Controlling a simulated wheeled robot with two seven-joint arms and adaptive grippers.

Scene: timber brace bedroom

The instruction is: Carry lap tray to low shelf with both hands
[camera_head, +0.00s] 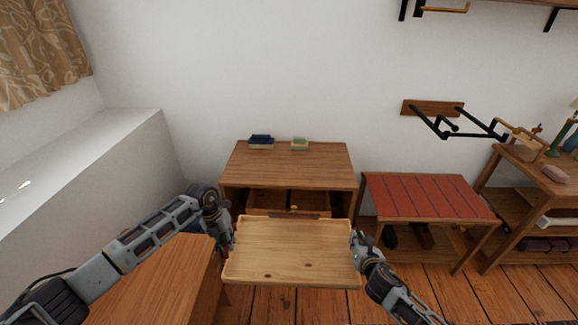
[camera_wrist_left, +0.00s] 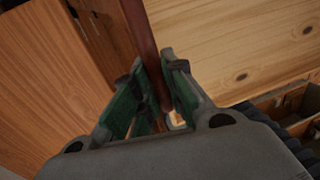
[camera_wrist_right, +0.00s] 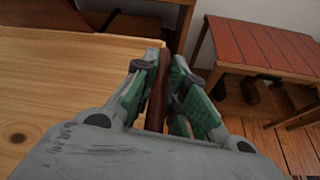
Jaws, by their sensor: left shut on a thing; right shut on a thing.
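The lap tray (camera_head: 290,252) is a light wooden board with a low rim, held up in front of the wooden cabinet in the head view. My left gripper (camera_head: 222,232) is at its left side, and in the left wrist view its fingers (camera_wrist_left: 165,95) are shut on a dark brown handle (camera_wrist_left: 145,45). My right gripper (camera_head: 358,243) is at its right side, and in the right wrist view its fingers (camera_wrist_right: 165,75) are shut on the other brown handle (camera_wrist_right: 157,100). The low shelf could be the red-topped bench (camera_head: 428,196) at the right; I cannot tell for sure.
The wooden cabinet (camera_head: 290,165) has an open drawer (camera_head: 290,201) behind the tray, with a dark blue stack (camera_head: 261,141) and a green item (camera_head: 299,144) on top. A wooden surface (camera_head: 155,285) lies under my left arm. A shelf unit (camera_head: 535,175) stands far right. Floor shows at lower right.

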